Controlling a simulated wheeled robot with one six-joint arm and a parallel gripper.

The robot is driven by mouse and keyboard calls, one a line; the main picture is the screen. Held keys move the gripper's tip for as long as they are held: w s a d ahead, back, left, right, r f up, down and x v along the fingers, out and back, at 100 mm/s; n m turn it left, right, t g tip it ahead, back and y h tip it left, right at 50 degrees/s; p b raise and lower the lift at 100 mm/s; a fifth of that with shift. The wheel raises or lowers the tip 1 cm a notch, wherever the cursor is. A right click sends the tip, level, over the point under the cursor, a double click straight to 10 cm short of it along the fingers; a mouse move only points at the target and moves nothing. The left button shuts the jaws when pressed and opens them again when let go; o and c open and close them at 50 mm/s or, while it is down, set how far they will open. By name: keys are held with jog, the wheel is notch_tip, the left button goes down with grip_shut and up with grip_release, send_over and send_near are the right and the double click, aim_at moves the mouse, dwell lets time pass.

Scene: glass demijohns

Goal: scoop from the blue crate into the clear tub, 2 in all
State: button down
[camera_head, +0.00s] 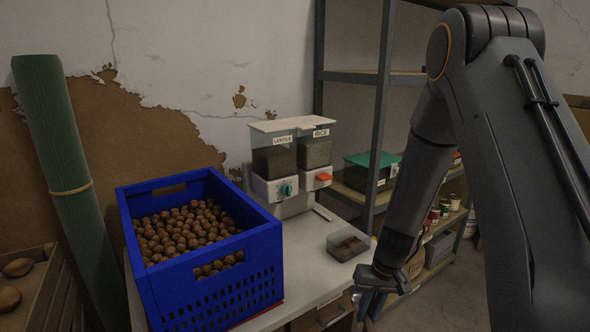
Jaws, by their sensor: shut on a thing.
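The blue crate (210,277) stands on the white table at the left, well filled with brown walnut-like nuts (187,232). A small clear tub (348,243) sits on the table to the right of the crate. Its inside looks dark brown; I cannot tell what, if anything, lies in it. My gripper (366,290) is low, in front of the table's right edge, to the right of the crate and nearer than the tub. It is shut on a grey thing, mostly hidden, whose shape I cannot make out.
A two-bin dispenser (291,160) labelled lentils and rice stands behind the tub. Shelves (384,100) with cans and a green-lidded box are at the right. Bare table (310,265) lies between blue crate and tub.

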jog(key=shift+r+p, duration=2.1)
jog(key=shift+r, duration=1.15)
